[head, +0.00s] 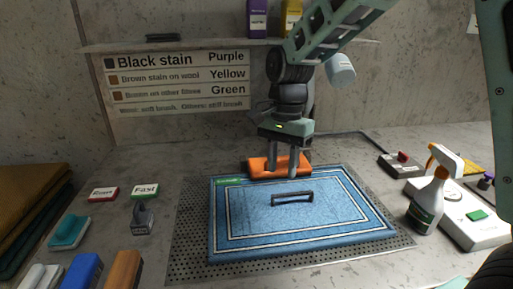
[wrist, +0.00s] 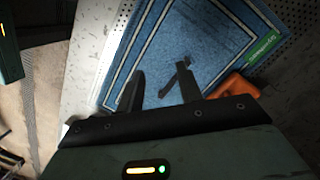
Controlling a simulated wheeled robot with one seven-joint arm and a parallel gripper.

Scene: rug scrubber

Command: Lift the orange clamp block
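The orange clamp block (head: 257,168) lies at the back edge of the blue rug (head: 240,215) in the head view. My gripper (head: 282,174) points down with its two fingers in front of the block, hiding part of it. In the wrist view my gripper (wrist: 160,78) has its fingers apart with nothing held between them. There the orange block (wrist: 236,86) sits to the right of the right finger, outside the gap and partly hidden by the gripper body. I cannot tell whether a finger touches it.
The rug lies on a perforated grey plate (head: 187,225). A spray bottle (head: 428,205) and a white device (head: 470,228) stand right; several brushes and blocks lie left. A shelf (head: 200,44) runs behind.

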